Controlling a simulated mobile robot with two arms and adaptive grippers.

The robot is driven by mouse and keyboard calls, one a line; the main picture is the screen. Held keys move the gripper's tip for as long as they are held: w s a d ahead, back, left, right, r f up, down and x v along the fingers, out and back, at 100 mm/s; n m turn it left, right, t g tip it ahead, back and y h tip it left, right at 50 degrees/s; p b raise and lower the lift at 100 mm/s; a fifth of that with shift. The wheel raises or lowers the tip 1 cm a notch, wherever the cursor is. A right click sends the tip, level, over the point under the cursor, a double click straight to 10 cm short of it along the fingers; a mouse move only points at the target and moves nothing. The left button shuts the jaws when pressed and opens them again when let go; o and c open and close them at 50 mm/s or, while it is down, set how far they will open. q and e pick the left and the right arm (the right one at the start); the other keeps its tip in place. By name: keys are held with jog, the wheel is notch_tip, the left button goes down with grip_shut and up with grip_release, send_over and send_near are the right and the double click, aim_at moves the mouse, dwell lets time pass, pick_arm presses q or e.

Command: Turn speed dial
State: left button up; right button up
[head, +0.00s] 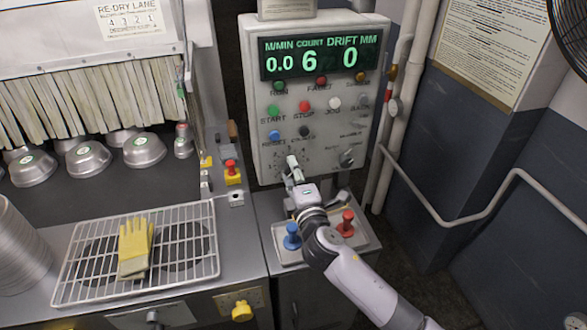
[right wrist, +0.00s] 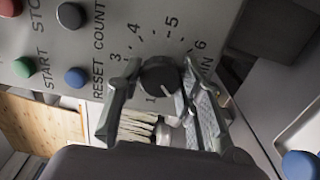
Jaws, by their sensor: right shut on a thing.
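The speed dial (right wrist: 160,76) is a round dark knob on the grey control panel, with a printed scale of numbers around it in the right wrist view. My right gripper (head: 292,166) is at the lower left of the panel in the head view and hides most of the dial there. In the right wrist view its two fingers stand on either side of the dial, shut on it. The panel's display (head: 320,54) reads 0.0 M/MIN, count 6 and drift 0. My left gripper is not in view.
Another knob (head: 347,157) is just right of my gripper. Coloured buttons (head: 305,106) sit above.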

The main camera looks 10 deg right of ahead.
jog(key=o, duration=1.2)
jog(key=shift+c, duration=0.2)
jog(key=s, duration=1.2)
jog(key=shift+d, duration=0.2)
